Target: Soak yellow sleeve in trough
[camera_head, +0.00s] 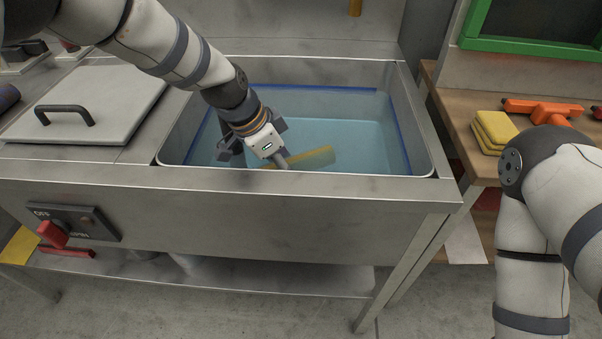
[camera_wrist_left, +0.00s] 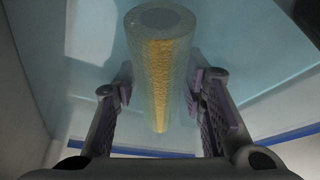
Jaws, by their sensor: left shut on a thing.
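The yellow sleeve (camera_head: 316,157), a cylinder, lies under the water in the steel trough (camera_head: 310,73), near the front wall. The water is clear blue, with a dark blue line around the walls. My left gripper (camera_head: 282,159) reaches down into the trough and is shut on the sleeve near its left end. In the left wrist view the sleeve (camera_wrist_left: 160,62) stands between the two fingers of that gripper (camera_wrist_left: 160,95), its round end facing up the picture, its surface looking wet and pale. My right arm is at the right, but its gripper is out of view.
A grey lid (camera_head: 95,98) with a black handle lies left of the trough. A switch panel with a red lever (camera_head: 52,234) is on the front. On the wooden bench at right are yellow sponges or cloths (camera_head: 492,131) and an orange tool (camera_head: 542,108). The trough's right side is clear.

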